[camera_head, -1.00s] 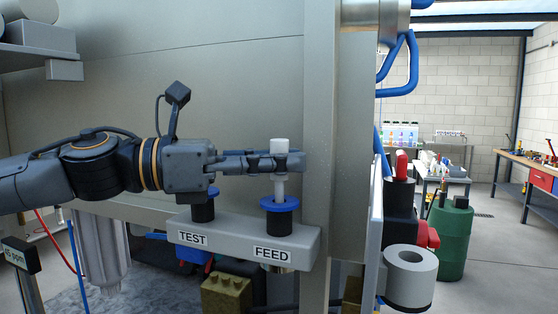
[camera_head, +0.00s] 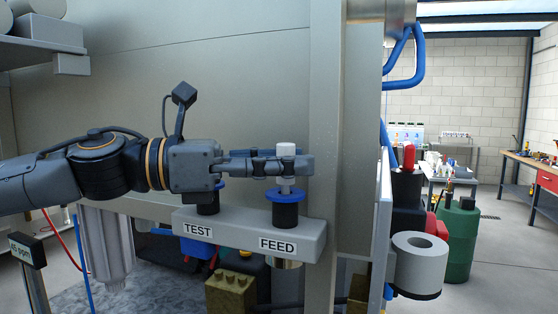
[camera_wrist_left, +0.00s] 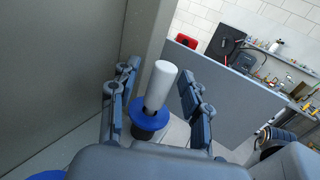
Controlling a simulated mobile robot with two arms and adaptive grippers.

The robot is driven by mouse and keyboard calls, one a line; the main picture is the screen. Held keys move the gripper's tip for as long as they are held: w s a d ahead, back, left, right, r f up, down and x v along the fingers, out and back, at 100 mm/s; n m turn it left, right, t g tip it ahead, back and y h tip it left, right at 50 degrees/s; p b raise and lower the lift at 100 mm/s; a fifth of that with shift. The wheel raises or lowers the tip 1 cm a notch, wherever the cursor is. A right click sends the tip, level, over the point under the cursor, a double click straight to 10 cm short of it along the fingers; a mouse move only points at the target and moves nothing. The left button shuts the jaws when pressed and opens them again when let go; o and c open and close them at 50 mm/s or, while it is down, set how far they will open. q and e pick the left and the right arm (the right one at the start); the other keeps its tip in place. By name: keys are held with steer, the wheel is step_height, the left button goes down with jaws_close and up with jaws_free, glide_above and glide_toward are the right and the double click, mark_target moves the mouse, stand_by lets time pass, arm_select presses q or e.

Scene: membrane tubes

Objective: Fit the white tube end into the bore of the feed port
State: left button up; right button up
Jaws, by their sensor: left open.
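The white tube (camera_head: 286,149) stands upright at the port marked FEED, its lower end inside the blue collar (camera_head: 286,195) on the black port body (camera_head: 285,215). How deep it sits in the bore is hidden. My left gripper (camera_head: 285,166) is level with the tube, just above the collar. In the left wrist view the left gripper (camera_wrist_left: 160,96) is open, one finger on each side of the tube (camera_wrist_left: 160,80), with gaps showing. The tube's foot meets the blue collar (camera_wrist_left: 149,118) there. My right gripper is in neither view.
The port marked TEST (camera_head: 208,204) stands left of FEED on the same grey bracket (camera_head: 245,235). A metal post (camera_head: 345,120) rises close behind and right of FEED. A brass-coloured block (camera_head: 231,292) lies below the bracket.

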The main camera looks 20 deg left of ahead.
arm_select(q)
steer(key=v, duration=1.2)
stand_by(0.3)
stand_by(0.5)
